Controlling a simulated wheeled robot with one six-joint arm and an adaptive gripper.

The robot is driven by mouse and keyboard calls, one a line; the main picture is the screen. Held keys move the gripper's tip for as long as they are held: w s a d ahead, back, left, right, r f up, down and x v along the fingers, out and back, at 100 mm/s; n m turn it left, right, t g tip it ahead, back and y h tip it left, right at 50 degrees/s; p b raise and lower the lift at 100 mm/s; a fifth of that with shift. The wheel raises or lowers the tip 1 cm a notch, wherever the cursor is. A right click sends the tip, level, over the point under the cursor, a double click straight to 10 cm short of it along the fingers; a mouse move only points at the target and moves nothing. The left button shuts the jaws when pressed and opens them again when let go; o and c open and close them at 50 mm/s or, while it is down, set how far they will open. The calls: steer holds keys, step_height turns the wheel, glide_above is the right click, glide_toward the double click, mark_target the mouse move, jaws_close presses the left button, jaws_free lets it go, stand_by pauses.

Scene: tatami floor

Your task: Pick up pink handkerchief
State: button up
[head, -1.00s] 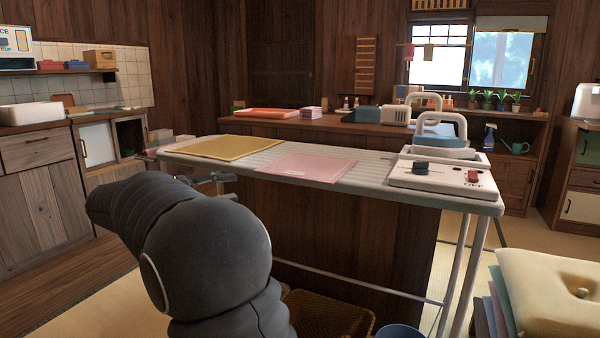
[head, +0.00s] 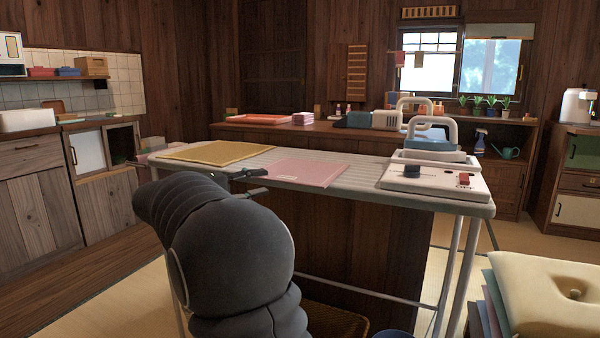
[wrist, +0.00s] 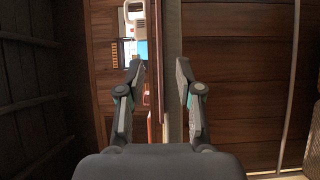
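The pink handkerchief (head: 306,173) lies flat on the white slatted ironing table (head: 350,172), near its front edge in the head view. A yellow cloth (head: 215,153) lies flat to its left. My gripper (head: 248,175) shows beyond my dark arm, at the table's front edge and left of the pink handkerchief.
A control panel with a red switch (head: 463,179) and a blue-and-white iron (head: 432,143) occupy the table's right end. A cushion stack (head: 545,290) stands at the lower right. A wooden counter (head: 290,131) with several items runs behind the table.

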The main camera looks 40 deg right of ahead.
mark_target(271, 179)
steer(key=d, duration=0.3)
steer(key=shift+s+d, duration=0.4)
steer(key=shift+c, duration=0.2)
jaws_close()
steer(key=shift+r, duration=0.1)
